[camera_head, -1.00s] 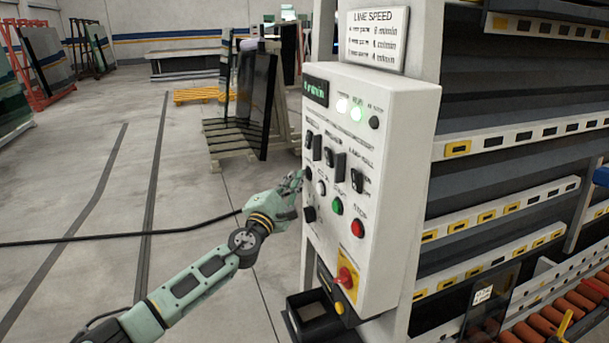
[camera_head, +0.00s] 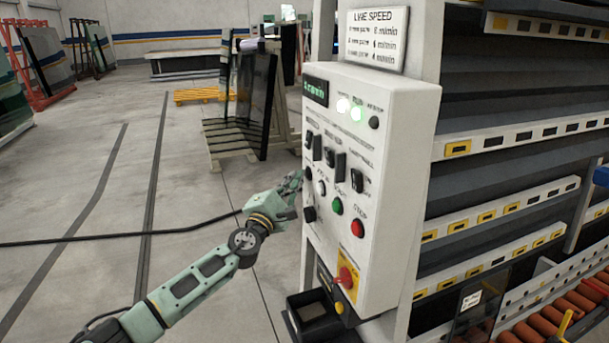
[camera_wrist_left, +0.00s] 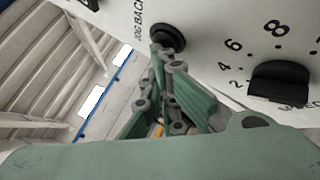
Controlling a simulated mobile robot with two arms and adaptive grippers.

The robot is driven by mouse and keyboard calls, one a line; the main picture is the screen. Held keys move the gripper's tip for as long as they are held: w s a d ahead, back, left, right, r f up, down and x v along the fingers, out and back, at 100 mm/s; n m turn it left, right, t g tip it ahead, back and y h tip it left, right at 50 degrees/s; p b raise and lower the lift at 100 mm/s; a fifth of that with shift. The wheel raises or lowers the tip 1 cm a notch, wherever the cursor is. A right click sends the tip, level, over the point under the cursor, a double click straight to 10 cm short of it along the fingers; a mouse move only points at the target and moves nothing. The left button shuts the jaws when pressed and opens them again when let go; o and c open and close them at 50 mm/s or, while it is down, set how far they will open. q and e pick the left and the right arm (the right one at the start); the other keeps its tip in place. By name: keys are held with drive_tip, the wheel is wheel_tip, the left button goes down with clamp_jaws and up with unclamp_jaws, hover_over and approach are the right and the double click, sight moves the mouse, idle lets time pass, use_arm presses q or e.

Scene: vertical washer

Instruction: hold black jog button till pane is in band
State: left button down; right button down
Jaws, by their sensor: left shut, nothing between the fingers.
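A white control panel (camera_head: 345,200) stands in the middle of the head view. A black button (camera_head: 308,173) is at its left edge; in the left wrist view a round black button (camera_wrist_left: 167,38) sits beside the words JOG BACK. My left gripper (camera_head: 297,180) is shut and empty, with its fingertips at this button. In the left wrist view the fingertips (camera_wrist_left: 158,50) overlap the button's lower edge; I cannot tell how far it is pressed. A dark glass pane (camera_head: 476,318) with a white label stands at the rollers, lower right. No band is clearly visible. My right gripper is out of view.
The panel also carries a lit display (camera_head: 315,91), a green button (camera_head: 337,206), a red button (camera_head: 358,228) and a red emergency knob (camera_head: 346,277) on yellow. A numbered dial (camera_wrist_left: 280,80) is beside the jog button. Orange rollers (camera_head: 550,320) are lower right. A cable crosses the floor.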

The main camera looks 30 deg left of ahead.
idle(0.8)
use_arm(q)
drive_tip(key=shift+s+a, duration=0.65)
drive_tip(key=shift+s, duration=0.1)
drive_tip(key=s+a+b, duration=0.1)
drive_tip(key=s+a, duration=0.2)
drive_tip(key=shift+s+a, duration=0.1)
drive_tip(key=shift+s, duration=0.3)
